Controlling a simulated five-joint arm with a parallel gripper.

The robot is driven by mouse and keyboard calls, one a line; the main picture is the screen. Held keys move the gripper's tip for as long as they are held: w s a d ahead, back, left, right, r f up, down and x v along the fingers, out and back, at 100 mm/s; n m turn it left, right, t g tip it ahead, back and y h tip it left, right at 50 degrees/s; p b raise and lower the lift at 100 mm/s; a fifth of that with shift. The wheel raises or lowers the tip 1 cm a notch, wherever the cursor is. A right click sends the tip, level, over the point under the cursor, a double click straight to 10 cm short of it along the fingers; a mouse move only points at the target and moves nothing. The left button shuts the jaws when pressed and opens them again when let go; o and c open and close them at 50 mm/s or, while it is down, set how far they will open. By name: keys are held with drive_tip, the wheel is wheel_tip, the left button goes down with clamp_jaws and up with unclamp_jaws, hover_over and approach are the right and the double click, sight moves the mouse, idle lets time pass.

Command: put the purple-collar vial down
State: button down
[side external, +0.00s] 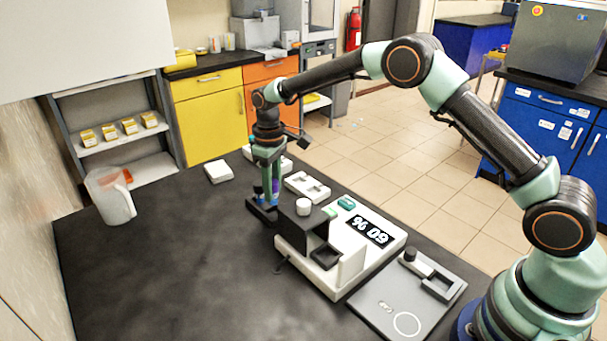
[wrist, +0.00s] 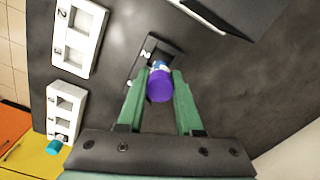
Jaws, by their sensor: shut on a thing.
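The purple-collar vial (wrist: 160,87) is between the two green fingers of my gripper (wrist: 158,76), which is shut on it. A small dark holder (wrist: 150,50) with a white mark lies at the vial's far end in the wrist view. In the side view a low dark block (side external: 258,212) is at the fingertips. I cannot tell whether the vial's lower end is inside the holder.
The white instrument (side external: 355,262) with a lit display stands right beside my gripper. White two-slot racks (side external: 307,187) (wrist: 79,36) lie near it; another rack (wrist: 64,108) has a teal-capped vial (wrist: 54,147) next to it. A clear jug (side external: 109,197) stands left. The left bench is mostly free.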

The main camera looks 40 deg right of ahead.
drive_tip(key=shift+f, duration=1.75)
drive_tip(key=shift+f, duration=0.1)
drive_tip(key=c, duration=0.6)
unclamp_jaws()
